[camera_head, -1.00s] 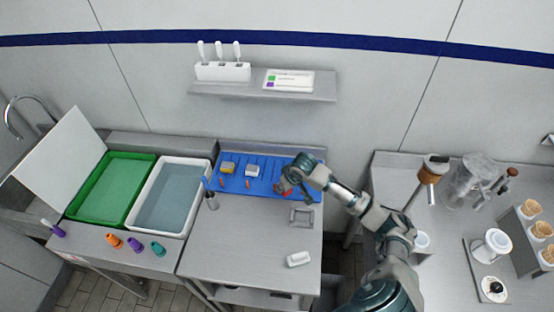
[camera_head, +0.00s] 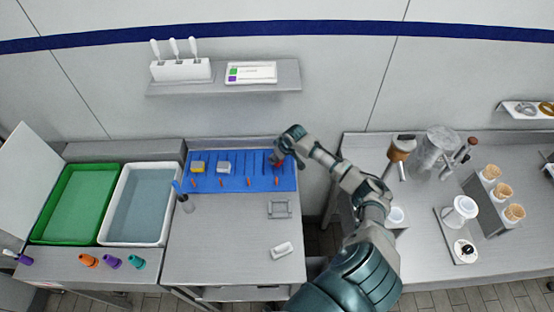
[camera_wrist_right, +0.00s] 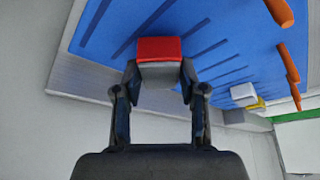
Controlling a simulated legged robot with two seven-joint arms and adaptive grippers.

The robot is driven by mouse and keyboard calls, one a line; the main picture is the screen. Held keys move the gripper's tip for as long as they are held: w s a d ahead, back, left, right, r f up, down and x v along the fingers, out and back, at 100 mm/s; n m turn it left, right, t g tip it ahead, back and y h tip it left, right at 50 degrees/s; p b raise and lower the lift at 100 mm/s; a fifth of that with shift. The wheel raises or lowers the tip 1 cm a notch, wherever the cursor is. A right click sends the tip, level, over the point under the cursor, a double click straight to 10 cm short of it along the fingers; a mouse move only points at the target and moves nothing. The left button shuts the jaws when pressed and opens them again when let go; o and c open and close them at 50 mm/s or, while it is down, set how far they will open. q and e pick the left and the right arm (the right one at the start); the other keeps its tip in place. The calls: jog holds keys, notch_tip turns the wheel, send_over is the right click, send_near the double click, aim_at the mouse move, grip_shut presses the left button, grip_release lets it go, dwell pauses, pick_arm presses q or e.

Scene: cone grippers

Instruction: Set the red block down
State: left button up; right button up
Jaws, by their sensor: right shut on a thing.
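The red block (camera_wrist_right: 158,48) has a red face and a pale grey face. It sits between the fingertips of my right gripper (camera_wrist_right: 159,72) in the right wrist view, with the fingers shut on it. In the head view my right gripper (camera_head: 278,160) is over the back right part of the blue slotted board (camera_head: 240,184). Only a small dark red patch of the block shows there. I cannot tell whether the block touches the board. My left gripper is not in view.
A yellow block (camera_head: 197,167) and a white block (camera_head: 223,168) sit on the board's left part. Several orange pegs (camera_head: 249,182) line its front. A grey frame (camera_head: 279,208) and a white piece (camera_head: 281,250) lie in front. A white tub (camera_head: 160,168) stands left.

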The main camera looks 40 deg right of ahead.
jog(key=shift+a+f, duration=0.45)
jog(key=shift+a, duration=0.35)
jog(key=o, duration=0.8)
jog(key=shift+d+f, duration=0.15)
jog(key=shift+f, duration=0.1)
jog(key=o, duration=0.4)
jog(key=shift+d+f, duration=0.1)
jog(key=shift+d, duration=0.15)
jog(key=shift+d+f, duration=0.15)
jog(key=shift+d, duration=0.25)
jog(key=shift+a, duration=0.1)
jog(key=v, duration=0.4)
jog(key=a+v, duration=0.1)
jog(key=v, duration=0.1)
jog(key=shift+r, duration=0.3)
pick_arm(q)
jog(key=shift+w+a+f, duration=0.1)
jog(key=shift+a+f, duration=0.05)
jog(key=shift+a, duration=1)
pick_arm(e)
jog(key=shift+v, duration=3.05)
